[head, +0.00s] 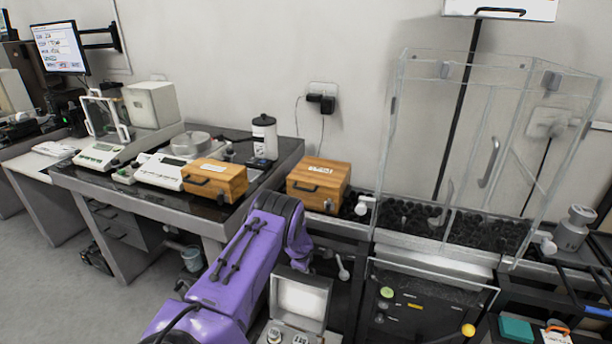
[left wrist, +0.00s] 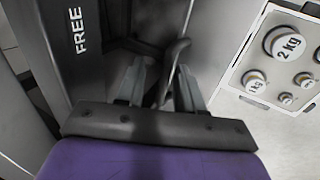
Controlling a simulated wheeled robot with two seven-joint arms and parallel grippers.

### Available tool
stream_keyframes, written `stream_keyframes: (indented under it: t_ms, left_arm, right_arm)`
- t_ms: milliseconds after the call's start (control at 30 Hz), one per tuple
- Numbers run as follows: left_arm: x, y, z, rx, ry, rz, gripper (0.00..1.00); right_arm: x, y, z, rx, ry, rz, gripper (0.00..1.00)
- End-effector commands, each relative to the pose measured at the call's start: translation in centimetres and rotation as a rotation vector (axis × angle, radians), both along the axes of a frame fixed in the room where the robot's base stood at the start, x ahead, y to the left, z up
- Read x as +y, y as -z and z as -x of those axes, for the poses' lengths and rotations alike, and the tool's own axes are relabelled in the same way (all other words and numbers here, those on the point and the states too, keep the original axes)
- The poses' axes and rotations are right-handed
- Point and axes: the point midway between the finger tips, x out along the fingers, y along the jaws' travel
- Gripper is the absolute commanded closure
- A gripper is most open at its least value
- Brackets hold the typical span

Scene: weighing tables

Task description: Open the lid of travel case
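A grey travel case (head: 285,330) is at the bottom middle of the head view, cut off by the frame. Its lid (head: 301,299) stands raised, showing a pale inner side, and round weights lie inside. In the left wrist view, an open pale tray (left wrist: 244,97) of weights, one marked 2 kg, is at the right. My left gripper (left wrist: 160,86) has its two fingers apart, with a dark curved piece between or just beyond them; contact cannot be told. My right gripper is not in view.
Two wooden boxes (head: 215,179) (head: 318,183) are on the tables behind. A tall clear enclosure (head: 440,150) stands at the right. A dark panel marked FREE (left wrist: 75,50) is close to the left gripper. Grey floor (head: 50,290) is clear at the left.

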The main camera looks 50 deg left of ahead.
Motion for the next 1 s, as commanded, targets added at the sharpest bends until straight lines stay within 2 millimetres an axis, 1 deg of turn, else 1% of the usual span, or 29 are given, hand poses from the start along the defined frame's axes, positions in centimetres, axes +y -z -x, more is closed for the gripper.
stream_keyframes:
  t_ms: [133,233,367,500,600,700,800,1000]
  left_arm:
    - [0.1,0.0,0.2,0.001,-0.001,0.000,0.63]
    - [0.0,-0.8,0.4,0.001,-0.002,0.000,0.63]
    - [-0.6,-3.3,1.2,-0.001,-0.003,0.003,0.63]
    - [-1.4,-6.4,2.3,-0.002,-0.001,0.002,0.63]
    - [-1.8,-8.0,3.0,-0.001,-0.001,0.001,0.63]
    - [-2.1,-9.2,3.4,0.000,0.000,0.000,0.63]
    - [-2.1,-9.6,3.7,0.001,0.000,0.001,0.63]
    - [-2.1,-9.6,3.7,0.001,0.000,0.000,0.63]
  right_arm:
    - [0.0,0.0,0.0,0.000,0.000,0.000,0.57]
    - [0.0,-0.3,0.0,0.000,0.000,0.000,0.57]
    - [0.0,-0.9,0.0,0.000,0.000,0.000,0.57]
    - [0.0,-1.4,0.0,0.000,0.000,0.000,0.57]
    - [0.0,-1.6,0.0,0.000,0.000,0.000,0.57]
    - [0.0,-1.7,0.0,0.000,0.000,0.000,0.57]
    - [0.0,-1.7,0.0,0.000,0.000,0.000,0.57]
    - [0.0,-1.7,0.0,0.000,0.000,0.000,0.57]
